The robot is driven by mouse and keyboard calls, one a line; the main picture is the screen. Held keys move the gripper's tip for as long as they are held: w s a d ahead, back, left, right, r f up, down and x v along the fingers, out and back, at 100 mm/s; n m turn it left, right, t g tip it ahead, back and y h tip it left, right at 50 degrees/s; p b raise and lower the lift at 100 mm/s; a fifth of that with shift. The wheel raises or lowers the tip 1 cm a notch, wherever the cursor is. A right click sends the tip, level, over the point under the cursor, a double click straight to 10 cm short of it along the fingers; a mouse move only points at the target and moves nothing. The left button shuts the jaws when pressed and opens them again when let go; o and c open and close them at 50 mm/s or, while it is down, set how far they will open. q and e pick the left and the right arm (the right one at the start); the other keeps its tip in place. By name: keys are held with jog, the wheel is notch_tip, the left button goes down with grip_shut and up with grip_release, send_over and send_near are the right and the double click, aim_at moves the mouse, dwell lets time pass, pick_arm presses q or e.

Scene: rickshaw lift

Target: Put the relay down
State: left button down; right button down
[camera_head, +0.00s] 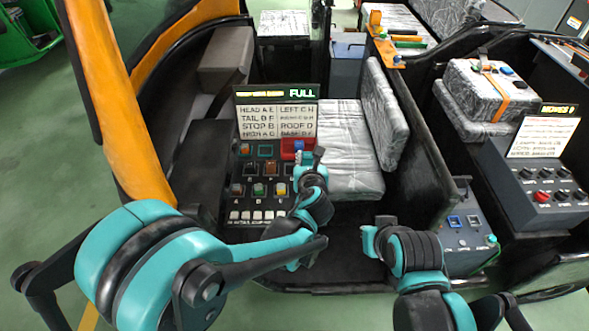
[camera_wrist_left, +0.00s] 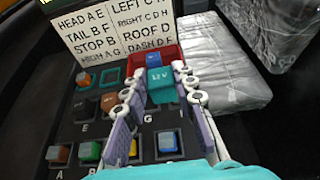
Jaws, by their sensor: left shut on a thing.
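My left gripper (camera_head: 308,158) is shut on a teal relay marked "12V" (camera_wrist_left: 160,84), seen between its fingertips in the left wrist view (camera_wrist_left: 162,92). It is at the upper right of the socket panel, just in front of a red tray (camera_wrist_left: 141,60). The tray also shows in the head view (camera_head: 287,146), with a blue relay (camera_head: 299,145) in it. I cannot tell whether the held relay touches the panel. The black panel (camera_wrist_left: 72,128) holds several coloured relays in lettered sockets. My right gripper (camera_head: 376,240) is low at right of centre; its jaw opening is unclear.
A label board (camera_head: 276,122) under a "FULL" display stands behind the panel. A wrapped seat (camera_head: 345,150) is to the right. A black partition (camera_head: 420,160) and a grey box with blue switches (camera_head: 466,235) stand further right. An orange frame post (camera_head: 108,100) rises at the left.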

pick_arm(q)
jog(key=b, duration=0.2)
send_over(292, 174)
jog(key=f, duration=0.4)
jog(key=shift+w, duration=0.4)
jog(key=shift+f+b, duration=0.95)
jog(key=shift+f, duration=0.9)
jog(key=shift+f, duration=0.2)
jog(key=c, duration=1.2)
grip_release()
jog(key=shift+r, duration=0.1)
